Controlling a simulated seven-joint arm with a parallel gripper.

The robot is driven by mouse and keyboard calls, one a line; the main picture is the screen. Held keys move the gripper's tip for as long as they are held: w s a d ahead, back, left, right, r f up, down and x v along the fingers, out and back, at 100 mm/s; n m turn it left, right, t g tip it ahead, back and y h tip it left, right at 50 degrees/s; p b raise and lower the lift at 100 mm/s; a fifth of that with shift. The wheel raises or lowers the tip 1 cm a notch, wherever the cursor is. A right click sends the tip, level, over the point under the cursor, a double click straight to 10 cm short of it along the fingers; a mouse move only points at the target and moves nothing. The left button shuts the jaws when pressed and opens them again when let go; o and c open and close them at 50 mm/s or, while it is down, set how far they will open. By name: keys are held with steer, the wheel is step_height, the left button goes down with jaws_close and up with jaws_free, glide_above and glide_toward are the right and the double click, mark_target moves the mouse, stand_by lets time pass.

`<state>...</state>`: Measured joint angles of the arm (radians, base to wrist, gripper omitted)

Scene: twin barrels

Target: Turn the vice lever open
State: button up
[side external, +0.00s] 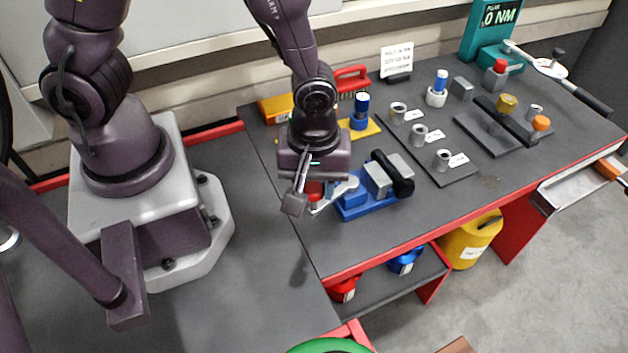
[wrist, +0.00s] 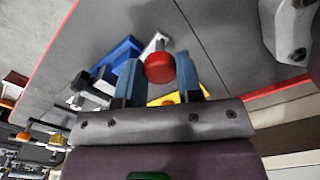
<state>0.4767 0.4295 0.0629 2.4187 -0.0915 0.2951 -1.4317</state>
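The blue vice (side external: 368,203) sits on the bench with grey jaws (side external: 379,181) and a dark cylindrical part (side external: 398,182) at its right end. Its silver lever (side external: 338,192) points left and carries a red knob (side external: 314,190). My gripper (side external: 304,194) points down at the lever's knob end. In the wrist view the red knob (wrist: 160,68) lies between my two fingers (wrist: 156,78), with a visible gap at the left one. Contact on the right side is unclear. The vice also shows in the wrist view (wrist: 118,57), partly behind the left finger.
A dark board with grey cylinders (side external: 420,134) lies to the right. A teal torque display (side external: 492,30) stands at the back right. The bench left of my gripper is clear.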

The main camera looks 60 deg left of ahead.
jaws_close()
steer(key=shift+d, duration=0.1)
steer(key=w+d+n, duration=0.5)
steer(key=w+n, duration=0.3)
steer(key=n, duration=0.6)
steer(key=shift+w+d+n, duration=0.2)
steer(key=shift+d+n, duration=0.1)
steer(key=shift+d, duration=0.05)
steer(key=o, duration=1)
jaws_free()
